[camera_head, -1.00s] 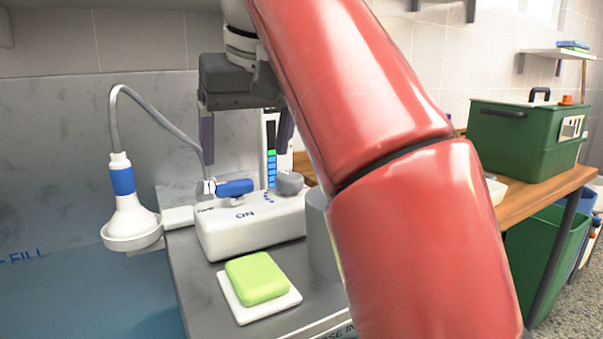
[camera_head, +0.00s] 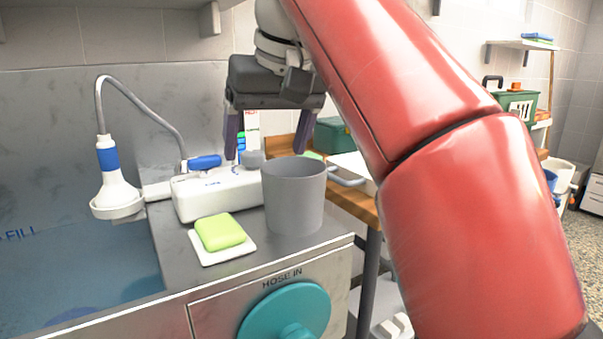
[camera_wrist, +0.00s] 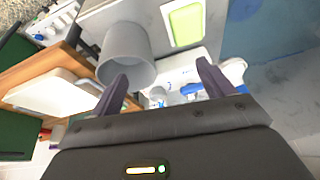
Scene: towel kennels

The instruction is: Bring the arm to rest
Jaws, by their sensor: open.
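My gripper (camera_head: 268,150) is open and empty. In the head view its two dark fingers point down, in front of the wall and above the white control box (camera_head: 215,193) and a grey cup (camera_head: 294,197). In the wrist view both fingertips (camera_wrist: 160,82) show with nothing between them. The grey cup also shows in the wrist view (camera_wrist: 126,55), beyond the left finger and apart from it. My red arm covers the right middle of the head view.
A green sponge (camera_head: 220,232) lies on a white dish on the counter. A shower head (camera_head: 116,191) on a hose hangs over the water basin (camera_head: 70,265) at left. A teal knob (camera_head: 285,315) sticks out of the counter front. A wooden table (camera_head: 345,200) stands behind.

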